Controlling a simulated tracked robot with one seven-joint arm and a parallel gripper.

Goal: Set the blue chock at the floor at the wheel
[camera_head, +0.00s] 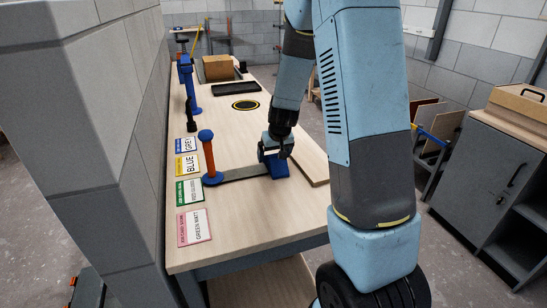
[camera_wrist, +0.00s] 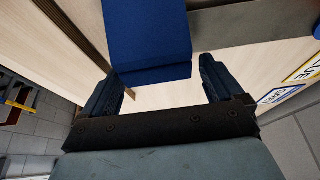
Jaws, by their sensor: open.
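The blue chock (camera_head: 279,167) is a blue block on the pale wooden bench top, at the right end of a flat grey strip (camera_head: 243,174). In the wrist view the chock (camera_wrist: 148,42) fills the top middle. My gripper (camera_head: 277,151) is just above the chock in the head view. In the wrist view my gripper (camera_wrist: 163,68) has its two fingers apart, with the chock's near edge around the fingertips; contact cannot be told. I cannot make out the task's wheel for sure; a black tyre-like shape at the bottom of the head view may be mine.
An orange post with blue ends (camera_head: 208,157) stands at the strip's left end. Label cards (camera_head: 191,192) line the bench's left edge. A yellow-ringed black disc (camera_head: 245,105), a black tray (camera_head: 236,89) and a cardboard box (camera_head: 218,68) lie farther back. A grey cabinet (camera_head: 490,185) stands right.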

